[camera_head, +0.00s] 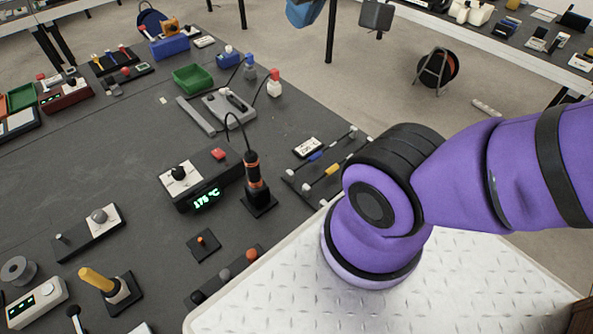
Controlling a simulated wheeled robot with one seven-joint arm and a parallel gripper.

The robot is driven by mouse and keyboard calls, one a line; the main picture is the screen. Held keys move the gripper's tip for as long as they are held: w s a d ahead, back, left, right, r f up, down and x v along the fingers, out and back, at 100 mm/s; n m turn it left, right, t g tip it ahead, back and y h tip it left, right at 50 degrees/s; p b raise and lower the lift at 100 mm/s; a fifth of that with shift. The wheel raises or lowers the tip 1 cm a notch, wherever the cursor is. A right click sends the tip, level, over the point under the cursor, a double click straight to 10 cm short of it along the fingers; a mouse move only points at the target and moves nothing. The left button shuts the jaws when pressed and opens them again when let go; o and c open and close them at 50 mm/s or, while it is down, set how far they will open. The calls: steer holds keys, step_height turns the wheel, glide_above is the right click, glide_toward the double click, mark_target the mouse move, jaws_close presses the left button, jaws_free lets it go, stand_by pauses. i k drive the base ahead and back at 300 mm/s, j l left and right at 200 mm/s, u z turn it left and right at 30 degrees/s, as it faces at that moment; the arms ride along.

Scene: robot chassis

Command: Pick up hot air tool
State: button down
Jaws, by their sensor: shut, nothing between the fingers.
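The hot air tool (252,168), black with an orange band, stands upright in a small black stand (259,203) on the dark grey table. A dark cable rises from its top and loops to the left. A black control box (200,180) with a knob, a red button and a green display, seemingly reading 175 °C, sits just left of it. My gripper is not in view. Only purple links of my arm show at the right, apart from the tool.
The dark table (130,165) holds several devices. A rack with rods (325,172) lies right of the tool. A yellow-handled tool in a stand (100,282) is at the lower left. A green bin (193,78) and a grey device (228,104) stand farther back.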

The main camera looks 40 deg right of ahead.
mark_target(256, 184)
steer(key=k+z, duration=0.15)
steer(key=z, duration=0.2)
steer(key=k+z, duration=0.15)
steer(key=z, duration=0.15)
steer(key=k+l+z, duration=0.15)
steer(key=z, duration=0.2)
